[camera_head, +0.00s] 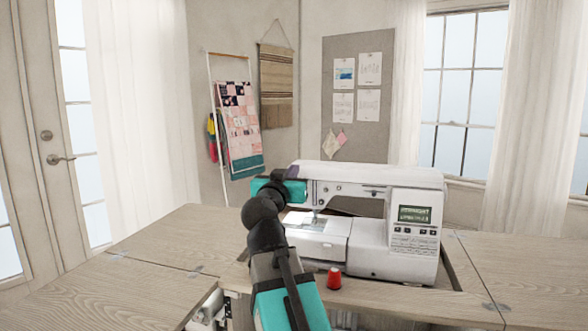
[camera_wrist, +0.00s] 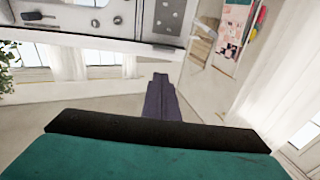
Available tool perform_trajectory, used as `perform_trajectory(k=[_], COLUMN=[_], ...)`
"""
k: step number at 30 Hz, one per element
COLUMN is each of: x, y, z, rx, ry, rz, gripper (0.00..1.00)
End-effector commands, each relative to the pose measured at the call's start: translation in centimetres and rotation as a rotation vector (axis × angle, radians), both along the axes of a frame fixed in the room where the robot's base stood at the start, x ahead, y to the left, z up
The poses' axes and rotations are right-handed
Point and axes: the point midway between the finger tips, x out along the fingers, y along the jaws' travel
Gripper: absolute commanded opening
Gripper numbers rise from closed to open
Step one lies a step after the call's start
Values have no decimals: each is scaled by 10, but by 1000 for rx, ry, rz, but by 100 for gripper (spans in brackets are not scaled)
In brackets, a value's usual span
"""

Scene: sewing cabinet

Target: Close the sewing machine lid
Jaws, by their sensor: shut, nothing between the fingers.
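A white sewing machine (camera_head: 365,235) stands in the opening of a wooden cabinet. Its pale top cover (camera_head: 375,175) runs along the upper arm; its exact lid angle is hard to tell from here. In the wrist view, a grey part of the machine with round knobs (camera_wrist: 118,20) fills the top. My gripper (camera_wrist: 161,80) shows there as dark fingers closed together, empty, with their tips just below the machine's pale edge.
A red thread spool (camera_head: 334,279) stands at the machine's front. Wooden cabinet leaves spread left (camera_head: 110,290) and right (camera_head: 535,265), mostly clear. A quilt rack (camera_head: 238,130) and pinboard (camera_head: 358,95) are behind.

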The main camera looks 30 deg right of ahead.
Motion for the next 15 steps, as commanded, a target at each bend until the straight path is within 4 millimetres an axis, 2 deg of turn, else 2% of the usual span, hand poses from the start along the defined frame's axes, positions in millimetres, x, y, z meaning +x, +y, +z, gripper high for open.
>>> perform_trajectory(k=[11, 15], x=[-30, -33], y=[33, 37], z=[-20, -21], rx=[0, -1], ry=[-1, -1], rz=[2, 0], gripper=[0, 0])
